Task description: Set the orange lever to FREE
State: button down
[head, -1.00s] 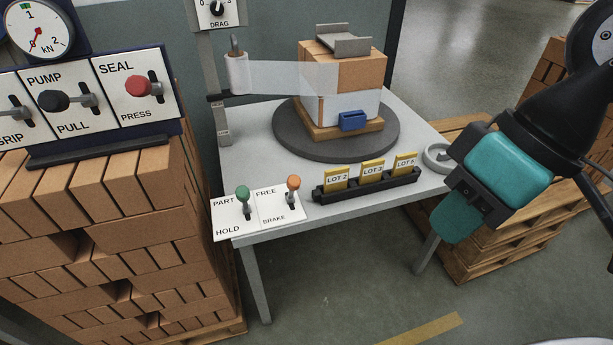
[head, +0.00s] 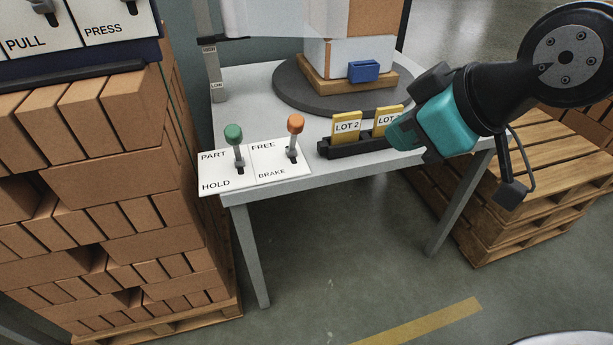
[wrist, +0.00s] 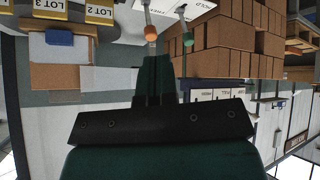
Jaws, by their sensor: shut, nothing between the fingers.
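The orange lever (head: 295,124) stands up from its slot in a white plate (head: 268,176) at the table's front left corner. The plate reads FREE at the far end and BRAKE at the near end. I cannot tell which end the lever is at. My gripper (head: 399,133) is to the right of it, in front of the lot cards, apart from the lever. In the wrist view, which is upside down, the shut, empty fingers (wrist: 157,72) point toward the orange knob (wrist: 151,33).
A green lever (head: 233,134), labelled PART and HOLD, stands just left of the orange one. A black rack (head: 345,149) with yellow lot cards lies to the right. Behind is a dark turntable (head: 310,98) with a load.

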jog(key=w+a+f+n+t+y+b, duration=0.15)
jog(key=w+f+n+t+b, duration=0.55)
jog(key=f+b, duration=0.8)
jog(key=n+t+y+b, duration=0.55)
jog(key=n+b, duration=0.35)
jog(key=b, duration=0.9)
send_near(300, 130)
jog(key=p+x, duration=0.2)
jog(key=p, duration=0.1)
jog(key=p+x, duration=0.2)
jog(key=p, duration=0.2)
jog(key=p+x, duration=0.2)
jog(key=p, duration=0.1)
jog(key=shift+r+p, duration=0.3)
jog(key=shift+r, duration=0.05)
jog(key=shift+w+a+p, duration=0.4)
jog(key=shift+w+p, duration=0.05)
jog(key=shift+w, duration=0.1)
